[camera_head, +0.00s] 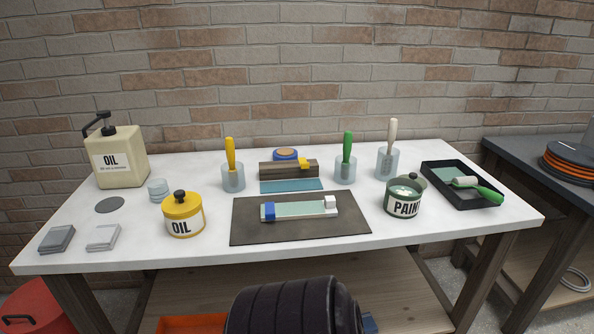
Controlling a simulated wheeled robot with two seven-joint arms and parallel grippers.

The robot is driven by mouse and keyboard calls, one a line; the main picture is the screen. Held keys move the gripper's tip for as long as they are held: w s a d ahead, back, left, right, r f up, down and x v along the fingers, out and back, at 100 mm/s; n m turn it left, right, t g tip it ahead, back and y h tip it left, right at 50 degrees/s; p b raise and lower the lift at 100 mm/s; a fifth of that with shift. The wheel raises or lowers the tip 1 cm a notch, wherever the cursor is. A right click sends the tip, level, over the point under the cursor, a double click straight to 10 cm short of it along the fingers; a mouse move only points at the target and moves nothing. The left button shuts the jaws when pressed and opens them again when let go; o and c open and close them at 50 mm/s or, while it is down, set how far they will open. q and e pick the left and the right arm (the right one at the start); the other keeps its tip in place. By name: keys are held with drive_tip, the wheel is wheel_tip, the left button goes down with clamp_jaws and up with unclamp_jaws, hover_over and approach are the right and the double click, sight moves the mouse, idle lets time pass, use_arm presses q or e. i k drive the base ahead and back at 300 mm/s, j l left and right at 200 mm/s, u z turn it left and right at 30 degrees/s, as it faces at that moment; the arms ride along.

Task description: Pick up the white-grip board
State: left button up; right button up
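A pale green board (292,210) with white edges lies flat on a dark mat (258,234) at the front middle of the white table. Neither of my grippers is in view.
A yellow oil tin (184,215) stands left of the mat and a paint pot (404,199) right of it. Several brushes stand in glass jars behind. An oil can (120,155) and a black roller tray (459,198) stand at the sides.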

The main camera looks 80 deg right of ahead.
sight(327, 207)
drive_tip(key=z, duration=2.75)
